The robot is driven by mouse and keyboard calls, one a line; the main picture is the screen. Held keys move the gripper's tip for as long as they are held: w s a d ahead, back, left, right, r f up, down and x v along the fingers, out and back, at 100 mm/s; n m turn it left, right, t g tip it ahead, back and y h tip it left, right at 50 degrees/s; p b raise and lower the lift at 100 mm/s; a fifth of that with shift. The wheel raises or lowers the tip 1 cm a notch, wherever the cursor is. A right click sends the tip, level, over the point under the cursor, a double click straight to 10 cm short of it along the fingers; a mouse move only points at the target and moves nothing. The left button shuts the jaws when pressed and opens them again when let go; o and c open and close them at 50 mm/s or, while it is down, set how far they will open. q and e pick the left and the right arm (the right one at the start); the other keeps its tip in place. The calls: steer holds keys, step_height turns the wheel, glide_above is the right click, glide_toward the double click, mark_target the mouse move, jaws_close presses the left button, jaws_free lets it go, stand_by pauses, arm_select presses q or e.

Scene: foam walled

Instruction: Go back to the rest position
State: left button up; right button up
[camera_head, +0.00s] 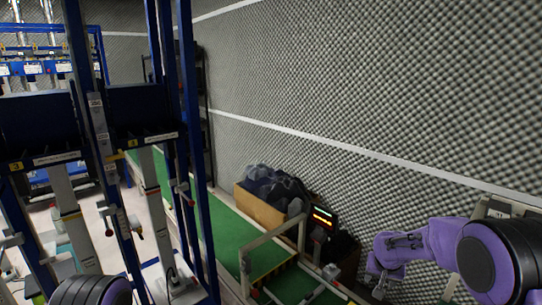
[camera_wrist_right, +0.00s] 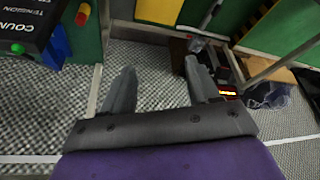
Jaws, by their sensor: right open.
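My right gripper (camera_head: 378,282) is at the end of my purple right arm at the lower right of the head view, in front of the foam wall. In the right wrist view the right gripper (camera_wrist_right: 160,78) has its two grey fingers spread apart. Nothing is between them; patterned foam surface shows behind the gap. A dark, rounded joint of my left arm shows at the bottom left of the head view. My left gripper is not in view.
Blue metal posts (camera_head: 190,130) stand close on the left. A cardboard box (camera_head: 262,210) with dark contents sits on the green surface (camera_head: 225,220) by the foam wall (camera_head: 370,90). A black control box (camera_wrist_right: 32,28) with buttons shows at the wrist view's upper left.

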steer(key=s+a+f+m+t+b, duration=0.1)
steer(key=s+f+b, duration=0.2)
steer(key=s+f, duration=0.35)
steer(key=s+f+t+b, duration=0.1)
steer(key=s+f+b, duration=0.2)
steer(key=f, duration=0.6)
steer(key=s+a+f+m+t+b, duration=0.1)
steer(key=s+f+t+b, duration=0.15)
steer(key=s+f, duration=0.4)
arm_select(q)
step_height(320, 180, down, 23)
steer(key=b, duration=1.4)
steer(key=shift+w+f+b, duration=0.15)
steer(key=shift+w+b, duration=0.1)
steer(key=shift+b, duration=0.1)
arm_select(e)
steer(key=s+f+g, duration=0.2)
steer(key=s+f, duration=0.8)
steer(key=s, duration=0.3)
steer(key=s+f+g+h, duration=0.1)
steer(key=s+f+g, duration=0.2)
steer(key=s+f, duration=0.8)
steer(key=shift+s+d+h, duration=0.15)
steer(key=shift+s+h, duration=0.15)
steer(key=shift+s, duration=0.95)
